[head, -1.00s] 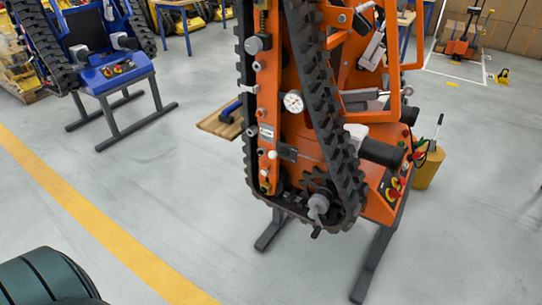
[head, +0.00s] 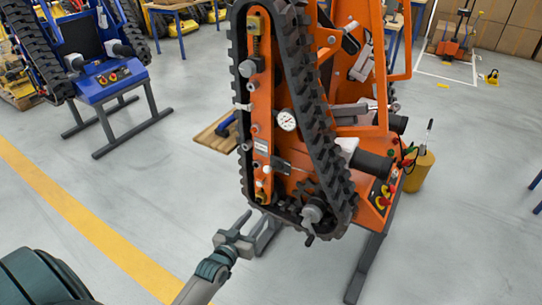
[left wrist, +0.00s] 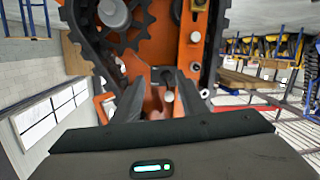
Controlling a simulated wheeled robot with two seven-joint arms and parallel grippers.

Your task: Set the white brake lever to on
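The orange tracked carrier (head: 262,130) stands tilted up on dark legs in the middle of the head view. A small pale knob (head: 267,169), possibly the end of the white brake lever, sits low on its orange side plate beside a dark bracket (head: 282,167). I cannot read the lever's setting. My left gripper (head: 260,220) is open and empty, below and just left of the carrier's lower track end. In the left wrist view its fingers (left wrist: 160,88) stand apart, with the orange plate and a small pale knob (left wrist: 168,97) beyond them. My right gripper is out of view.
A black rubber track (head: 322,120) and a grey crank-like hub (head: 312,213) border the side plate. A round gauge (head: 287,120) sits higher up. A blue carrier (head: 108,85) stands at left, a yellow bucket (head: 419,172) at right. The floor in front is clear.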

